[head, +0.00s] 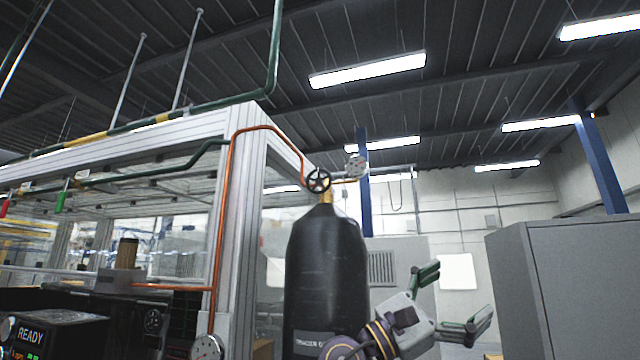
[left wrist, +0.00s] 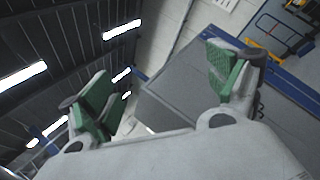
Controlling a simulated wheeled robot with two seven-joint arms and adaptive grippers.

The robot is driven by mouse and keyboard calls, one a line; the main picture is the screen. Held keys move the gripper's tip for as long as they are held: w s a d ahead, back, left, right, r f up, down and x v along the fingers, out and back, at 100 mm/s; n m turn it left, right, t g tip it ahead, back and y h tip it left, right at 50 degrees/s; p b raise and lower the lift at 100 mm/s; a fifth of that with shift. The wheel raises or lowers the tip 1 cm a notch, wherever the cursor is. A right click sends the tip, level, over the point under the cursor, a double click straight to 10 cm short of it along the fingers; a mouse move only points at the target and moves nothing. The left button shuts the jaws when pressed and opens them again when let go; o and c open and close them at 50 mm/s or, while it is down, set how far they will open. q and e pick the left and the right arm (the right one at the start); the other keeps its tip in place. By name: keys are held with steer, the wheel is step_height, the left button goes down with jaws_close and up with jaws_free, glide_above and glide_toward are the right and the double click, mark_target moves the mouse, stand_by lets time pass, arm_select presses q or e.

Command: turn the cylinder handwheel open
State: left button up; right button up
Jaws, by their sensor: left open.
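The cylinder handwheel (head: 318,180) is a small black spoked wheel on the brass valve at the top of a black gas cylinder (head: 326,265). The cylinder stands upright in the middle of the head view. My left gripper (head: 458,297) is to the right of the cylinder, well below the handwheel and apart from it. Its green-padded fingers are spread wide with nothing between them. The left wrist view shows the same open fingers (left wrist: 165,90) and neither the handwheel nor the cylinder. My right gripper is in neither view.
An aluminium-framed enclosure (head: 240,200) with an orange pipe (head: 226,215) stands close on the cylinder's left. A round gauge (head: 355,167) sits just right of the handwheel. A grey cabinet (head: 575,290) stands at the right. The air above my left gripper looks clear.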

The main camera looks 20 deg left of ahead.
arm_select(q)
steer(key=r+m+y, duration=0.1)
steer(key=m, duration=0.1)
steer(key=m+t+y, duration=0.3)
steer(key=t+y, duration=0.7)
steer(key=y, duration=1)
glide_toward(319, 182)
steer(key=s, duration=0.3)
steer(key=shift+s, duration=0.15)
steer(key=w+p, duration=0.1)
steer(key=w, duration=0.2)
steer(key=w+p, duration=0.2)
steer(key=w, duration=0.2)
steer(key=w+p, duration=0.1)
steer(key=w, duration=0.3)
steer(key=shift+w+d+r, duration=0.1)
steer(key=shift+w+d, duration=0.05)
steer(key=shift+d, duration=0.1)
steer(key=shift+w+p, duration=0.6)
steer(key=shift+w, duration=0.65)
steer(key=shift+c, duration=0.3)
